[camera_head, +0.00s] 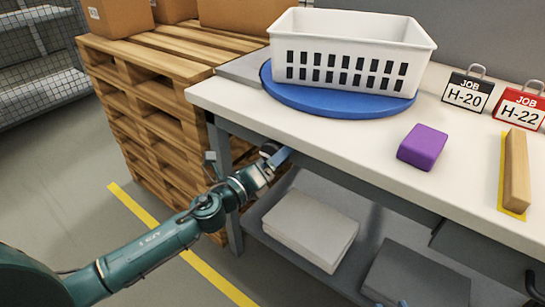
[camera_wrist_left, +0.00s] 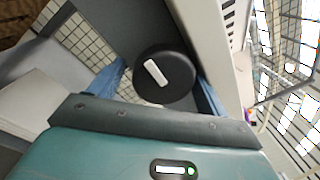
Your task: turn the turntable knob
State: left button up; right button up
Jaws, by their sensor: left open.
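The turntable knob (camera_wrist_left: 178,88) is a round black dial with a white bar, on the front of the bench. The bar stands tilted, its top leaning left. In the head view the dark knob (camera_head: 268,149) shows only partly behind my gripper. My left gripper (camera_head: 277,160) is at the bench's front edge, below the blue turntable (camera_head: 300,97). It is open, with one blue finger on each side of the knob in the left wrist view; whether they touch it I cannot tell.
A white basket (camera_head: 350,28) stands on the turntable. A purple block (camera_head: 422,147), a wooden bar (camera_head: 516,172) on yellow, and two job signs (camera_head: 467,92) are on the bench (camera_head: 350,140). Stacked pallets (camera_head: 150,105) stand left of my gripper. A lower shelf (camera_head: 263,237) holds grey slabs.

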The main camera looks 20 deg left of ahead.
pick_arm(q)
jog(key=shift+d+r, duration=0.15)
jog(key=shift+r, duration=0.1)
